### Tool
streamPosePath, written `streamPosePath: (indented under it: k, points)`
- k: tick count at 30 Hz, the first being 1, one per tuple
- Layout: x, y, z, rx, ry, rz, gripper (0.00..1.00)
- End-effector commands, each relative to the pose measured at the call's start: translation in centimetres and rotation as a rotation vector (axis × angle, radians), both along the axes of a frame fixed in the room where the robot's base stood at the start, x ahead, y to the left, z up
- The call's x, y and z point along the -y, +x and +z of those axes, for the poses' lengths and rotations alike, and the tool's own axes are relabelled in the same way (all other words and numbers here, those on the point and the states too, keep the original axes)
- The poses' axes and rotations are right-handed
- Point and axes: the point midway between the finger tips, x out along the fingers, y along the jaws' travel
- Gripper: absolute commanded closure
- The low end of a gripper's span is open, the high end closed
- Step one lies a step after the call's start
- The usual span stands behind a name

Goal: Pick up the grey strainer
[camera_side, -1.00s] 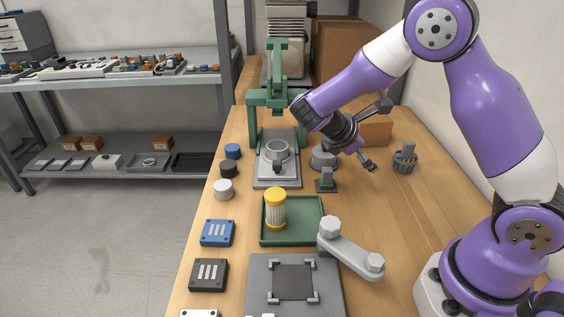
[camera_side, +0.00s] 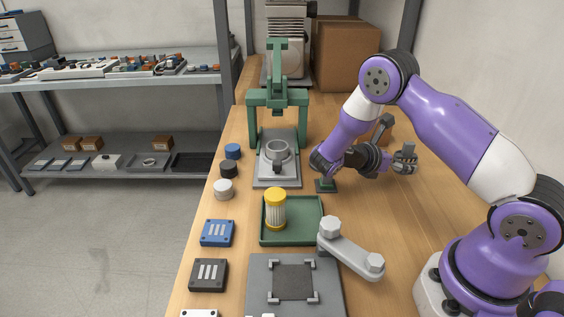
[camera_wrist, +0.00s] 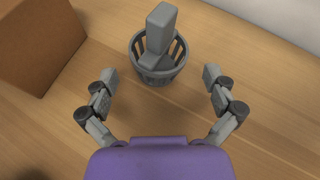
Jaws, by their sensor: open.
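The grey strainer is a slotted round basket with a blocky upright grip. In the wrist view the strainer (camera_wrist: 158,58) stands on the wooden table at the top centre, ahead of my gripper (camera_wrist: 158,90). My gripper is open and empty, its fingers spread wide to either side and short of the strainer. In the side view my gripper (camera_side: 398,158) is low over the right part of the table, close to the strainer (camera_side: 405,155), which its fingers partly hide. I cannot tell from the side view whether they touch.
A cardboard box (camera_wrist: 40,40) stands left of the strainer in the wrist view. A green press (camera_side: 278,95), a green tray (camera_side: 308,222) with a yellow-capped filter (camera_side: 275,210), and a grey lever (camera_side: 350,250) stand elsewhere. The table in front of the strainer is clear.

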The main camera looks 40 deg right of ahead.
Motion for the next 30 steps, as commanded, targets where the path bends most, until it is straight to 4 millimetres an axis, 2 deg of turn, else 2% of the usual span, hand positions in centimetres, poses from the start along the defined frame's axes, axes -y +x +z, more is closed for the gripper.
streamPosePath:
  k: [4, 11, 12, 14, 16, 18, 30]
  points:
    - [1.6, -0.6, -0.7, -0.001, 0.001, -0.002, 0.01]
    - [1.9, -0.6, -0.9, 0.001, 0.001, 0.001, 0.01]
    - [1.9, -0.6, -0.9, 0.001, 0.001, 0.001, 0.06]
    - [1.9, -0.6, -0.8, 0.001, 0.001, 0.001, 0.35]
    - [1.9, -0.6, -0.8, 0.001, 0.001, 0.001, 0.56]
    - [1.9, -0.6, -0.9, 0.001, 0.002, 0.000, 0.65]
    - [1.9, -0.6, -0.7, 0.000, 0.003, 0.000, 0.65]
